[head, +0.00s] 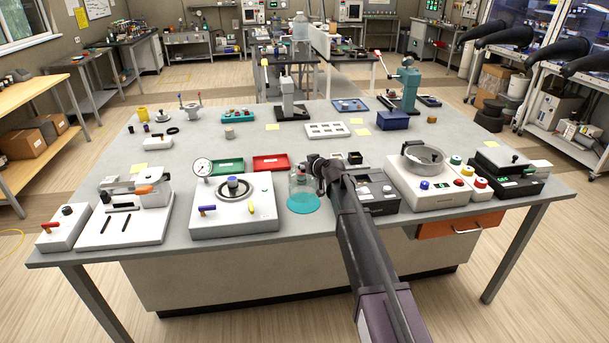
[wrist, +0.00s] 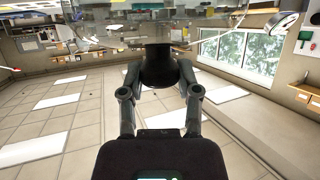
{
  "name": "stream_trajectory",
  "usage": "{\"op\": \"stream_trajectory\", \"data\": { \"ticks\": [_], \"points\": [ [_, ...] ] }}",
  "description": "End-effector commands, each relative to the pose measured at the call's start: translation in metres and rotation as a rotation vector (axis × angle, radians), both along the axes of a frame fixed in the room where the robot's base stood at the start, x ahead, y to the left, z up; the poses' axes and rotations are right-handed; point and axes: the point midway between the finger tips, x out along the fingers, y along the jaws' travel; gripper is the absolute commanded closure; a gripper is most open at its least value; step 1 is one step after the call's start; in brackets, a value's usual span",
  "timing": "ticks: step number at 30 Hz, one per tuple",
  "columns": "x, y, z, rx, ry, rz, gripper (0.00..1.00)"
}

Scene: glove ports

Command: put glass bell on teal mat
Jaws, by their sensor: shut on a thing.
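The clear glass bell (head: 298,182) is upright over the far part of the round teal mat (head: 303,204) in the head view. I cannot tell whether its rim touches the mat. My gripper (head: 317,168) is at the bell's upper right side, its fingers partly hidden by my own arm. In the wrist view my gripper (wrist: 159,78) is shut on a dark knob between its two fingers, with the clear glass of the bell (wrist: 150,32) spread beyond it. The mat cannot be made out in the wrist view.
A white device with a round plate (head: 235,208) stands close left of the mat. A black box (head: 378,195) and a white unit with a metal bowl (head: 424,175) stand to the right. Red (head: 270,162) and green (head: 226,165) trays lie behind. The table's front edge is near.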

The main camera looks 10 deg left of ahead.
Motion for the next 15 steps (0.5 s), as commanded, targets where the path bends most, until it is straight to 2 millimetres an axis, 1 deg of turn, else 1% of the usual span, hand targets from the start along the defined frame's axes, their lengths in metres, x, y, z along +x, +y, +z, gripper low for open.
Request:
{"op": "stream_trajectory", "data": {
  "ticks": [5, 15],
  "points": [
    [0.0, 0.0, -0.009, 0.001, 0.0, -0.001, 1.0],
    [0.0, -0.001, -0.034, 0.001, 0.0, -0.001, 1.0]
  ]
}}
